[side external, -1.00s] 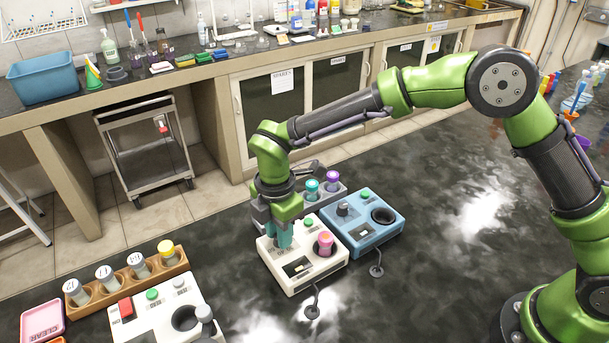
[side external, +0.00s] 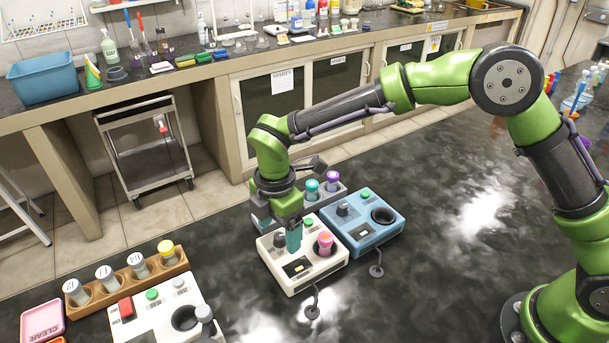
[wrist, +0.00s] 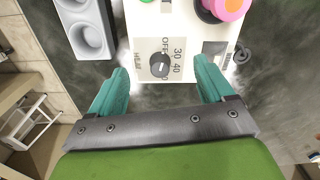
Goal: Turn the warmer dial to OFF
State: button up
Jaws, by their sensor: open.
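The white warmer box (side external: 318,263) sits on the dark bench. Its dark dial (wrist: 160,65) shows in the wrist view, with printed marks OFF, 30, 40 and HEAT around it. I cannot tell clearly which mark the dial points to. The dial also shows in the side view (side external: 279,240). My gripper (wrist: 163,74) is open, its teal fingers on either side of the dial, with visible gaps. Nothing is held. I cannot tell how far above the panel the fingertips are.
A pink-topped vial (side external: 325,242) stands on the warmer beside a green button (side external: 308,223). A blue box (side external: 365,228) is close on the right. A grey holder (side external: 341,192) with teal and purple vials stands behind. A wooden rack (side external: 120,290) is at left.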

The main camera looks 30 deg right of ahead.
aim_at(278, 236)
jog(key=shift+r, duration=3)
jog(key=shift+a+m, duration=0.1)
jog(key=shift+m, duration=0.4)
jog(key=shift+s+d+f+m, duration=0.2)
jog(key=shift+s+f+m, duration=0.15)
jog(key=shift+m, duration=0.25)
jog(key=shift+s+d+f+m, duration=0.2)
jog(key=shift+s+m, duration=0.2)
jog(key=shift+m, duration=0.2)
jog(key=s+d+r+m+t, duration=0.2)
jog(key=s+d+r+m, duration=0.2)
jog(key=d+m, duration=0.3)
jog(key=s+d+r+m+t+y, duration=0.1)
jog(key=s+d+r+m+t, duration=0.1)
jog(key=s+d+r+m, duration=0.2)
jog(key=s+d+r+m+t+y, duration=0.1)
jog(key=s+d+r+m+t, duration=0.2)
jog(key=s+d+m, duration=0.6)
jog(key=d+r, duration=0.2)
jog(key=d, duration=0.1)
jog(key=shift+s+d+m, duration=0.15)
jog(key=shift+m, duration=0.15)
jog(key=shift+r, duration=0.1)
